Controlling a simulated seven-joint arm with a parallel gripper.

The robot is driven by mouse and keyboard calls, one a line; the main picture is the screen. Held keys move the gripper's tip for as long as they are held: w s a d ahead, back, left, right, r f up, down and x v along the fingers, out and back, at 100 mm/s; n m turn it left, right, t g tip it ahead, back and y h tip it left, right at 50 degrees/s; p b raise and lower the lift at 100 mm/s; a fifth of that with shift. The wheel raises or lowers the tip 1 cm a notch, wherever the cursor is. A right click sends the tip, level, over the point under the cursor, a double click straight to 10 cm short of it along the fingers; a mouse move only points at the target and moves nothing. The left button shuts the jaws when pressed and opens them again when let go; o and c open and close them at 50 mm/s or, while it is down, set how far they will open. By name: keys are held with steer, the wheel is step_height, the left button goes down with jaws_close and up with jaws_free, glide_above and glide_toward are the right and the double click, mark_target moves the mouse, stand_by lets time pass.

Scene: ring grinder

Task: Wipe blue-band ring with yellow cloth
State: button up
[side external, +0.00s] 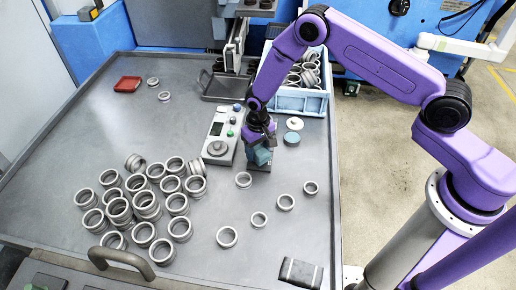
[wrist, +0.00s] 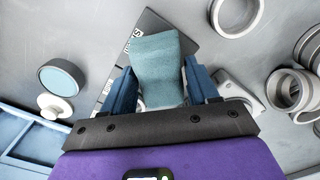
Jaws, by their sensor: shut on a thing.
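My gripper (side external: 262,146) is low over the grey table, just right of the control box. In the wrist view its two blue fingers (wrist: 161,78) are shut on a folded teal cloth-like piece (wrist: 157,52). This teal piece also shows in the side view (side external: 262,157). I see no yellow cloth. Many grey metal rings (side external: 146,205) lie in a cluster at the left, some stacked. Several single rings, one of them at the right (side external: 285,202), lie apart in front of my gripper. I cannot make out a blue band on any ring.
A control box (side external: 221,136) stands left of my gripper. A teal-topped round pad (side external: 292,138) and a white disc (side external: 294,124) lie to its right. A light blue crate (side external: 290,103) of rings stands behind.

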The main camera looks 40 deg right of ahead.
steer(key=shift+w+d, duration=0.55)
steer(key=shift+d, duration=0.05)
steer(key=shift+s+a, duration=1.15)
steer(key=shift+w+d, duration=1.1)
steer(key=shift+s+a, duration=1)
steer(key=shift+a, duration=0.05)
steer(key=shift+w+d, duration=0.9)
steer(key=shift+w+d+r, duration=0.15)
steer(key=shift+r, duration=3.85)
